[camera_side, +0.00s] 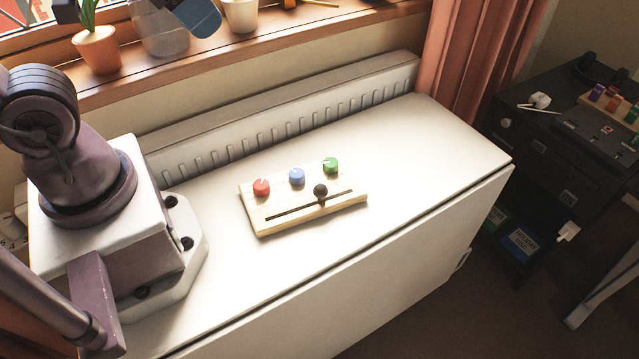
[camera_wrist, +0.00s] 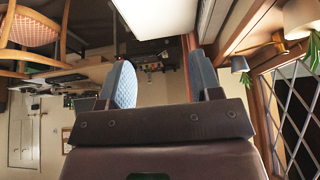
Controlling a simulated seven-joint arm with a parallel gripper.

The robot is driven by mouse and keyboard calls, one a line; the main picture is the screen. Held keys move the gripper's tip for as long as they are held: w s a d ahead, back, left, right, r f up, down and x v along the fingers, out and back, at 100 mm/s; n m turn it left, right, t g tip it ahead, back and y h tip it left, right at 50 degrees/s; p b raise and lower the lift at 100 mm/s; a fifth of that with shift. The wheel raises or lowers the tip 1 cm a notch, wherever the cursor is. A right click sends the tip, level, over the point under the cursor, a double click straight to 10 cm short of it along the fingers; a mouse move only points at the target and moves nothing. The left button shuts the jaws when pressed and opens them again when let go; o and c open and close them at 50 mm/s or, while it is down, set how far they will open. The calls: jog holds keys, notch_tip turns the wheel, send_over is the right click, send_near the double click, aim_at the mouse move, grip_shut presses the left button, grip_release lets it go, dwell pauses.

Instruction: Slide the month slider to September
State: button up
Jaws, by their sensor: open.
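A pale wooden board (camera_side: 300,221) lies on the white cabinet top in the side view. A dark slot (camera_side: 288,211) runs along its front part, and a round black slider knob (camera_side: 320,190) stands in it, right of the slot's middle. No month labels can be read. A red knob (camera_side: 261,187), a blue knob (camera_side: 296,176) and a green knob (camera_side: 331,165) sit in a row behind the slot. My gripper (camera_wrist: 161,62) is open and empty in the wrist view, its two blue-grey fingers apart. In the side view, a blue-grey finger shows at the top edge, well away from the board.
The white cabinet top (camera_side: 430,150) is clear around the board. A ribbed radiator (camera_side: 270,125) runs behind it, below a wooden sill (camera_side: 285,28) with a potted plant (camera_side: 98,50) and a cream cup (camera_side: 240,14). A dark desk (camera_side: 545,125) stands at the right.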

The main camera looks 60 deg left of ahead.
jog(key=shift+c, duration=0.2)
jog(key=m+g+h, duration=0.2)
jog(key=m+g, duration=0.2)
jog(key=g, duration=0.2)
send_near(320, 185)
jog(key=f, duration=0.3)
jog(key=d+f, duration=0.1)
jog(key=f, duration=0.6)
jog(key=shift+s+d, duration=0.1)
jog(key=shift+d, duration=0.25)
